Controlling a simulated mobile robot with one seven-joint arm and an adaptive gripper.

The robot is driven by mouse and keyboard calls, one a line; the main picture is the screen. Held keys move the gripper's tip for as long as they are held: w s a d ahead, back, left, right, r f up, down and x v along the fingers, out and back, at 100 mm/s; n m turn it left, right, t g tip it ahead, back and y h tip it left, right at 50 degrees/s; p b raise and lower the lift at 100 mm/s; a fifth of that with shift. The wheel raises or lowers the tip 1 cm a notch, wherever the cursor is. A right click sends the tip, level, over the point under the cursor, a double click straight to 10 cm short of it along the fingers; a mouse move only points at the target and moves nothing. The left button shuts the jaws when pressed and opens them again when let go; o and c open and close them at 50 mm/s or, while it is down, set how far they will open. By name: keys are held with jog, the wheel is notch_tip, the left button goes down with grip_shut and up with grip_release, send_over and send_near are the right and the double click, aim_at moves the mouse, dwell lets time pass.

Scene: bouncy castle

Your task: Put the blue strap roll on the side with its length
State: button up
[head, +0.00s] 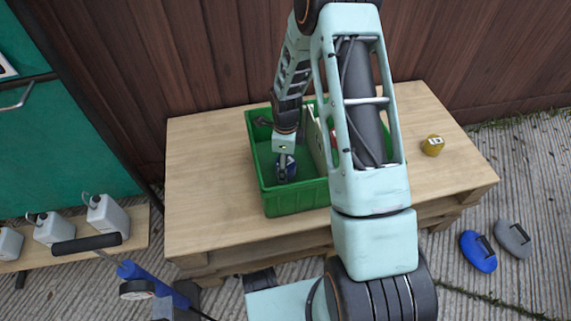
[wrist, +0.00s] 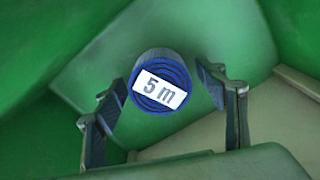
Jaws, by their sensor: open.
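The blue strap roll (wrist: 160,82) shows its round coiled end with a white "5 m" label in the wrist view. It is inside the green crate (head: 297,198); in the head view only a bit of blue (head: 291,170) shows beside my fingers. My gripper (head: 284,170) reaches down into the crate's left part. In the wrist view my gripper (wrist: 162,90) is open, with one finger to each side of the roll. I cannot tell whether either finger touches it.
A pale divider (head: 314,138) stands in the crate, right of my gripper. The table's left part is clear. My arm hides the crate's right part.

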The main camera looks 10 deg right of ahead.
notch_tip(320, 180, up, 12)
jog(key=p, duration=0.3)
jog(key=shift+p, duration=0.3)
